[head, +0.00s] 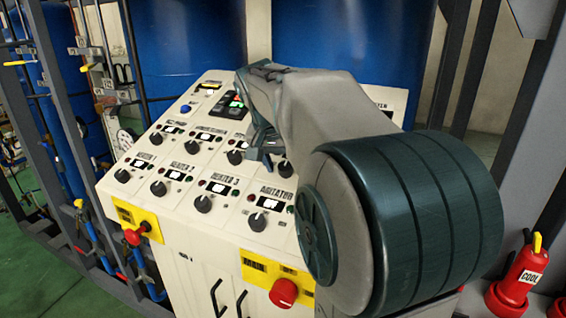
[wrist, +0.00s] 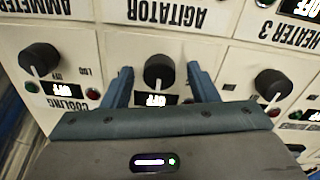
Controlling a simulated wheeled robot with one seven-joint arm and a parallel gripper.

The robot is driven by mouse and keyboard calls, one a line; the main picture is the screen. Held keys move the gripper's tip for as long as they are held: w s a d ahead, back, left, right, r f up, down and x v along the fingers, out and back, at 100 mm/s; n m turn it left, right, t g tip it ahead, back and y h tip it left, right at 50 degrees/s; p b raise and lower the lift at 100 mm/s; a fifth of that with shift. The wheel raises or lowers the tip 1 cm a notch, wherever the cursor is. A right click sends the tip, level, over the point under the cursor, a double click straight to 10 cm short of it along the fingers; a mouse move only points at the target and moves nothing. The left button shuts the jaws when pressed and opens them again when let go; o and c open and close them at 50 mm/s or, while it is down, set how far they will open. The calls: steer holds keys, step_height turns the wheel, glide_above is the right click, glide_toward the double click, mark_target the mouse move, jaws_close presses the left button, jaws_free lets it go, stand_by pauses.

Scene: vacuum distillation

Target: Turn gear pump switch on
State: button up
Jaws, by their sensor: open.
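In the wrist view, which shows the panel upside down, my gripper (wrist: 158,80) is open. Its two blue fingers stand on either side of a black knob (wrist: 159,72) with a white pointer line. A small lit display (wrist: 156,100) below that knob appears to read OFF. The knob's own label is hidden behind my gripper, and I cannot read a gear pump label in either view. The AGITATOR label (wrist: 167,12) lies above the knob. In the head view my gripper (head: 262,152) is low over the panel's middle, close to a knob (head: 285,168). Contact cannot be told.
The cream control panel (head: 151,190) carries several similar knobs close together. Neighbouring knobs show left (wrist: 39,59) and right (wrist: 270,83) of my fingers. A red button (head: 283,293) is on the panel's front. Blue tanks (head: 190,45) stand behind. My arm hides the panel's right side.

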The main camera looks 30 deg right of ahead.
steer(key=c, duration=1)
steer(key=shift+o, duration=0.2)
steer(key=shift+m, duration=0.4)
steer(key=shift+f+m+b, duration=0.1)
steer(key=shift+m+b, duration=0.7)
steer(key=shift+m, duration=0.2)
steer(key=m+b, duration=0.1)
steer(key=m, duration=0.2)
steer(key=shift+m, duration=0.4)
steer(key=m+b, duration=0.2)
steer(key=m, duration=0.3)
steer(key=shift+r+m, duration=0.2)
steer(key=shift+m, duration=0.1)
steer(key=o, duration=1)
steer(key=shift+c, duration=0.2)
